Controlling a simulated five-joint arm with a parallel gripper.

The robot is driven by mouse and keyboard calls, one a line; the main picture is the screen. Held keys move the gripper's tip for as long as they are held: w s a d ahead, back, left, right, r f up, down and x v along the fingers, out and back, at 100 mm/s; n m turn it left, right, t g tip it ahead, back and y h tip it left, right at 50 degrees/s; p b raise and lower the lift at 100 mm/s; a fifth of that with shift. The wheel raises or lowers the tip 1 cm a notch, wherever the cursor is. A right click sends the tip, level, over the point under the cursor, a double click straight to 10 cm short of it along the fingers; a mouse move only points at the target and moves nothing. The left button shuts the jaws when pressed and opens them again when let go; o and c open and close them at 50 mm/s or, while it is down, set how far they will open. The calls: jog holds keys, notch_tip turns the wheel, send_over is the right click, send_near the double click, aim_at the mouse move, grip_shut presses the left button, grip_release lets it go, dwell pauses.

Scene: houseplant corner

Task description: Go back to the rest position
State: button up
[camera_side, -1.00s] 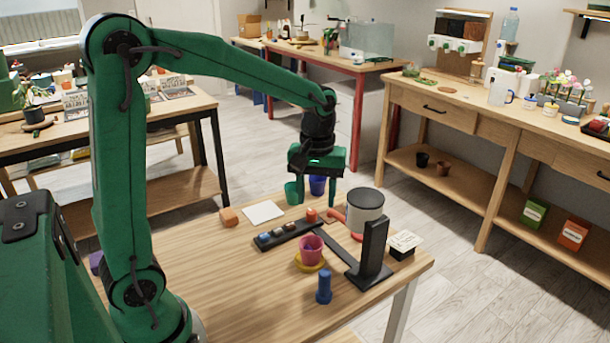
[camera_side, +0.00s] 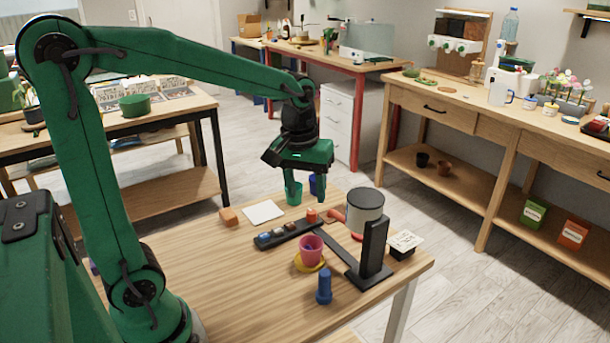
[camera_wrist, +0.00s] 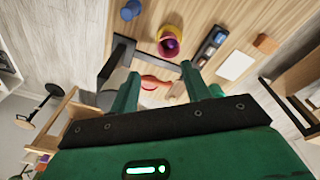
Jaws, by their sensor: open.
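My gripper (camera_side: 303,190) is open over the back of the wooden table (camera_side: 200,270), with nothing between its fingers. In the side view its fingers overlap the green cup (camera_side: 294,196) and the blue cup (camera_side: 314,185), so the gap to them is hard to judge. In the wrist view my gripper (camera_wrist: 159,70) shows two green fingers spread apart, with a red curved piece (camera_wrist: 153,82) visible beyond and between them. My arm is bent and reaches forward from the left.
On the table are a pink pot (camera_side: 311,247) on a yellow saucer, a blue figure-like piece (camera_side: 324,288), a dark tray (camera_side: 265,242) of small pieces, a grey canister (camera_side: 365,204), an upright black stand (camera_side: 374,247), an orange block (camera_side: 228,216) and a white card (camera_side: 262,212). The front left tabletop is clear.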

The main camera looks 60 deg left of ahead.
jog(key=s+d+r+m+t, duration=0.2)
jog(key=s+m+t, duration=0.2)
jog(key=s+m, duration=0.3)
jog(key=shift+s+d+r, duration=0.2)
jog(key=shift+s+r, duration=0.2)
jog(key=shift+s, duration=2.1)
jog(key=shift+o, duration=0.3)
